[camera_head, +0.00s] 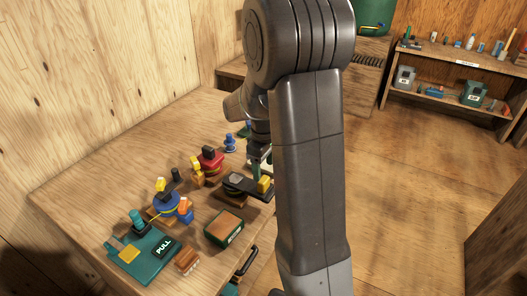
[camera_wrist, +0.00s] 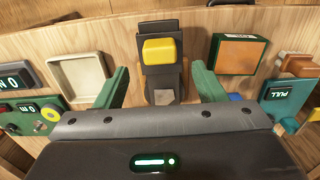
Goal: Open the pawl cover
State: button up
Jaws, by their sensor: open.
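A black fixture with a yellow block (camera_wrist: 160,50) stands in the middle of the wrist view, with a small grey plate (camera_wrist: 164,96) below the block. It may be the pawl cover's device, but no label shows which part is the cover. In the head view a black device (camera_head: 241,184) on the table has a yellow block (camera_head: 264,184) at its right end, beside my arm. My gripper (camera_wrist: 160,70) is open, its green fingers on either side of the fixture with visible gaps. In the head view my gripper (camera_head: 260,162) is just above the device, partly hidden by my arm.
A brown-topped green box (camera_head: 224,228) lies in front of the device, and a red-topped unit (camera_head: 209,160) stands left of it. A green PULL plate (camera_head: 143,254) lies at the near left. In the wrist view a beige square tray (camera_wrist: 60,82) is left of the fingers.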

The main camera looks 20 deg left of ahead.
aim_at(264, 180)
notch_tip(264, 180, up, 6)
jog(key=shift+r, duration=0.25)
jog(key=shift+f, duration=0.1)
dwell(0.4)
notch_tip(264, 180, down, 13)
jog(key=shift+f+p, duration=0.2)
jog(key=shift+p, duration=0.2)
jog(key=shift+w+a+f, duration=0.1)
jog(key=shift+a, duration=0.7)
jog(key=shift+d, duration=0.15)
